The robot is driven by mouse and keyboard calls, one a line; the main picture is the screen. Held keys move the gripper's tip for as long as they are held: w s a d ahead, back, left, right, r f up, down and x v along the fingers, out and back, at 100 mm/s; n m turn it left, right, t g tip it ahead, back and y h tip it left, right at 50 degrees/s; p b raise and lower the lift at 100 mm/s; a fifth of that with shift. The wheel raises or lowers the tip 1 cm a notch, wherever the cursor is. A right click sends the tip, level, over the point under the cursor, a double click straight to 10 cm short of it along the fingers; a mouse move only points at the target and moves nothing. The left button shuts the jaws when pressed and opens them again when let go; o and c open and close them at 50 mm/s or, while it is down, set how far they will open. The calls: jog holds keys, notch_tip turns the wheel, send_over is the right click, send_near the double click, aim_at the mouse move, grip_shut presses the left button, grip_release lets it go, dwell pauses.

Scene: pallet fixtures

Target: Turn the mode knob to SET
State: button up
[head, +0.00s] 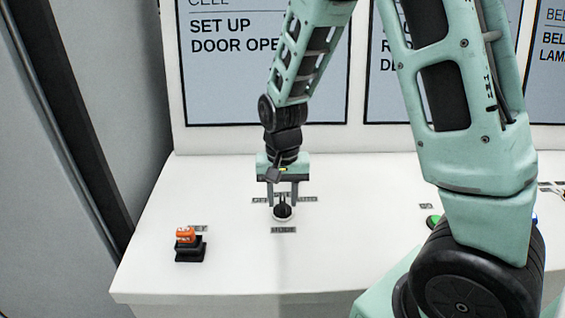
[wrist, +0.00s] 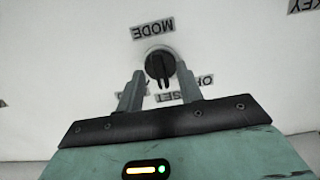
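The mode knob (head: 283,211) is a round dial with a black handle on the white panel, above its MODE label (head: 283,230) in the head view. My gripper (head: 282,203) reaches down over the knob. In the wrist view its two fingers (wrist: 160,72) are apart, one on each side of the handle, with visible gaps. The label behind the left finger is mostly hidden.
An orange-topped key switch (head: 186,236) on a black base stands to the left, near the panel's front. A green button (head: 433,222) is at the right, partly behind my arm. Sign boards (head: 265,85) stand behind. The panel between switch and knob is clear.

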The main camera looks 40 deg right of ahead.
aim_at(283, 205)
notch_tip(283, 205, up, 16)
jog(key=b, duration=0.2)
jog(key=shift+s, duration=0.15)
dwell(0.5)
